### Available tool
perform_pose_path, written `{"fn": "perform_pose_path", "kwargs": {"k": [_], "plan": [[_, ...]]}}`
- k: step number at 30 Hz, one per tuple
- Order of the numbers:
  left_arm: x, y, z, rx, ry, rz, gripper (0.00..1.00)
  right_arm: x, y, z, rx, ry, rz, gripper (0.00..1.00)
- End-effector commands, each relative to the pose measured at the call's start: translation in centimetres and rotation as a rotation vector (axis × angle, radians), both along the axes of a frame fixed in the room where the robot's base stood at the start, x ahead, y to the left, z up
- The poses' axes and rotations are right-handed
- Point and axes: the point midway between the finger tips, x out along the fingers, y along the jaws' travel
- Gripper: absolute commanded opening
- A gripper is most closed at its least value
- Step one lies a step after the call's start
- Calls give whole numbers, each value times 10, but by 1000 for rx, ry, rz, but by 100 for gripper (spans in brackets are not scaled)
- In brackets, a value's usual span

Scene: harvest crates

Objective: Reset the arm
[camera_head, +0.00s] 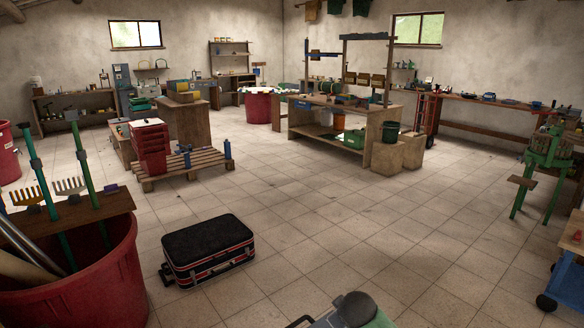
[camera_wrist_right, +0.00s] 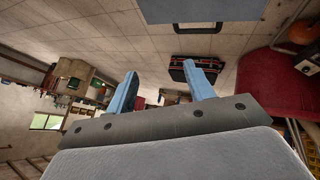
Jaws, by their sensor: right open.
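My right gripper (camera_wrist_right: 160,72) shows in the right wrist view with its two blue fingers spread apart. There is nothing between the fingers, only floor and room behind them. The wrist view is turned over, with the floor at the top. In the head view a grey and dark part at the bottom edge looks like part of my own body; I cannot make out a gripper there. My left gripper is in neither view.
A black case (camera_head: 208,248) lies on the tiled floor, beside a large red bin (camera_head: 90,285) with tools. A wooden workbench (camera_head: 340,122) stands further back. A green machine (camera_head: 548,152) is at right. The middle floor is clear.

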Motion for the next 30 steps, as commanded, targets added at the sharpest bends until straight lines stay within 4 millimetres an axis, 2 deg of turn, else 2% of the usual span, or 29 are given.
{"fn": "perform_pose_path", "kwargs": {"k": [1,11,17,23,30], "plan": [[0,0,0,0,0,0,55,-11,0,-9,25,8,-26,53],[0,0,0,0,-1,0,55,-81,-15,-62,116,74,-168,53],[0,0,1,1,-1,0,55,-136,-24,-105,161,153,-249,53],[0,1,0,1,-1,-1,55,-201,-30,-152,204,261,-321,53],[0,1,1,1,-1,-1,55,-293,-28,-211,234,413,-395,53]]}}
